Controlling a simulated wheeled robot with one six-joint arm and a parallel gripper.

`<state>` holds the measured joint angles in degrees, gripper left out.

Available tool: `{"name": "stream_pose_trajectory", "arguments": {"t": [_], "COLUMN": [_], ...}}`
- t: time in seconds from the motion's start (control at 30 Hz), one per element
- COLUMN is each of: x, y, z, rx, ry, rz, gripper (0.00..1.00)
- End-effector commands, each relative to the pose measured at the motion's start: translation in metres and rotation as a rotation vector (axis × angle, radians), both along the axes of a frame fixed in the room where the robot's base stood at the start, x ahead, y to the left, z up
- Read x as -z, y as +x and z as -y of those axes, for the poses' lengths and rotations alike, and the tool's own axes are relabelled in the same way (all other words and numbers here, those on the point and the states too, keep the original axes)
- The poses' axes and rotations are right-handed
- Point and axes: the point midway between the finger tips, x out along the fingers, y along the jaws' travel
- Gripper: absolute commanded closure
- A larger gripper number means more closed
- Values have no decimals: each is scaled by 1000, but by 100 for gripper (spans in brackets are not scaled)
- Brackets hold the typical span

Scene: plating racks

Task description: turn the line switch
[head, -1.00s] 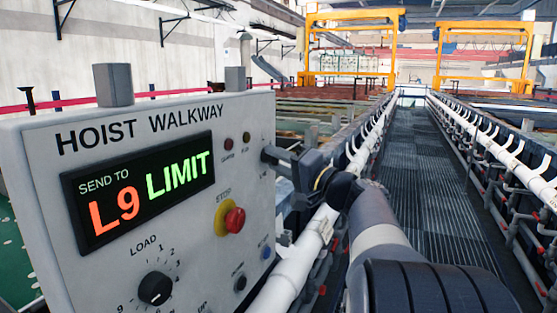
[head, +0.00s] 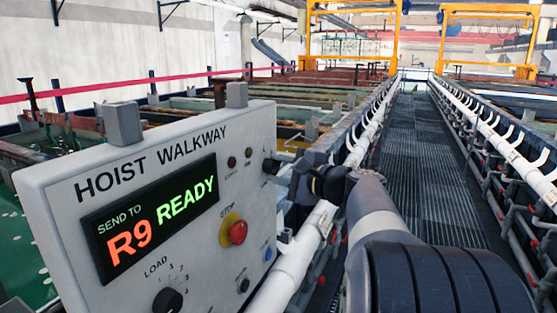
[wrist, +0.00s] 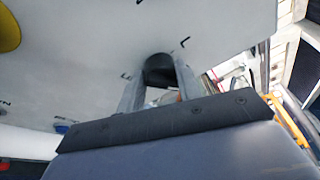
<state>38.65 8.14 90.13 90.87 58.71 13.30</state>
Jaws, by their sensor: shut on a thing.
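The line switch (head: 270,166) is a small dark knob at the right edge of the panel face in the head view. In the wrist view the dark knob (wrist: 159,70) sits between my two grey fingers, with small letters on either side of it. My gripper (head: 279,168) is shut on this knob, seen from the side in the head view. The jaws hide the sides of the knob, and its pointer cannot be made out. The panel (head: 60,205) reads "HOIST WALKWAY", and its display (head: 155,222) shows "SEND TO R9 READY".
A red stop button (head: 238,232) on a yellow ring, a black load dial (head: 168,300) and small buttons share the panel. White pipework (head: 300,250) runs beside it. A clear grated walkway (head: 415,150) leads away between the racks towards yellow gantries (head: 350,20).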

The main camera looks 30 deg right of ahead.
Motion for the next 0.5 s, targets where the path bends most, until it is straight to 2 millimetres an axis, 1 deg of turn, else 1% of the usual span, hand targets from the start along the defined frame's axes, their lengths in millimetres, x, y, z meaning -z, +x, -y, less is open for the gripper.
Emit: {"name": "stream_pose_trajectory", "arguments": {"t": [0.03,0.3,0.5], "x": [-6,-4,-3], "y": [0,1,1], "z": [2,2,2], "rx": [6,6,8], "ry": [18,79,89], "rz": [-9,-56,-63], "gripper": [90,89,89]}}
